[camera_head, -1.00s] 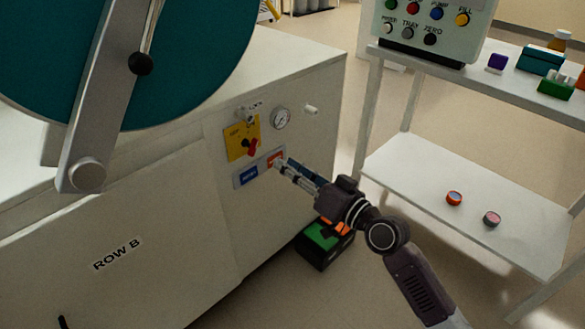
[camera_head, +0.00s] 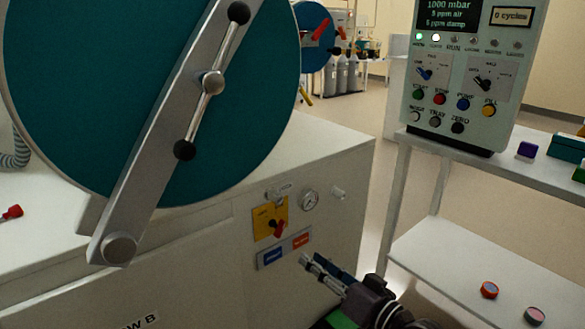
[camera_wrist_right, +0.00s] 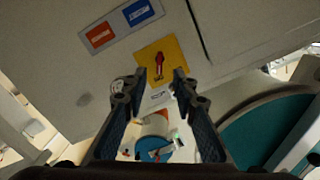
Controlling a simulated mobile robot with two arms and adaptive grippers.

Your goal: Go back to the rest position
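My right gripper (camera_head: 314,267) is in front of the white cabinet, just below and to the right of the blue and red label plate (camera_head: 285,248). In the right wrist view its two fingers (camera_wrist_right: 160,82) stand apart with nothing between them. The label plate also shows there, upper left and clear of the fingers (camera_wrist_right: 121,25). A yellow plate with a red switch (camera_head: 270,219) sits above the label plate; it also shows beyond the fingertips (camera_wrist_right: 173,53). My left gripper is in neither view.
A large teal round door with a metal bar (camera_head: 95,100) fills the upper left. At right, a white shelf (camera_head: 445,262) holds two small round tins, with a control box (camera_head: 460,75) above. Pale floor shows between cabinet and shelf.

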